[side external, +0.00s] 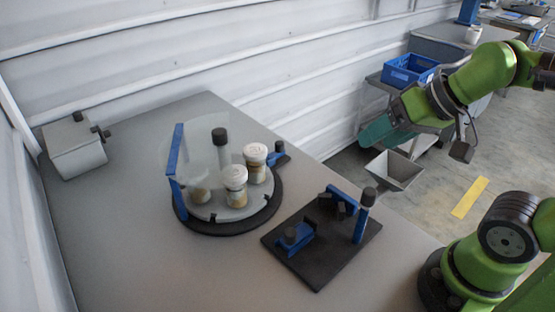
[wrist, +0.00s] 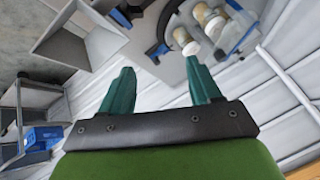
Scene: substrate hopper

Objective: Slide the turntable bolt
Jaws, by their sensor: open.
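The turntable (side external: 228,222) is a round disc on a black base, standing on the grey table in the side view. Jars with white lids stand on it, such as the front one (side external: 235,186), partly behind a clear shield with a blue upright (side external: 178,150). A small blue and black piece (side external: 278,154) sits at its right edge; I cannot tell for sure whether it is the bolt. My gripper (wrist: 160,66) is open and empty, with teal fingers apart. In the side view it hangs right of the table, well away from the turntable.
A black plate (side external: 325,262) with blue brackets and an upright black-capped post lies right of the turntable. A grey box (side external: 75,148) stands at the far left. A grey hopper (side external: 393,172) is below my gripper, beyond the table edge. A blue crate (side external: 408,70) sits behind.

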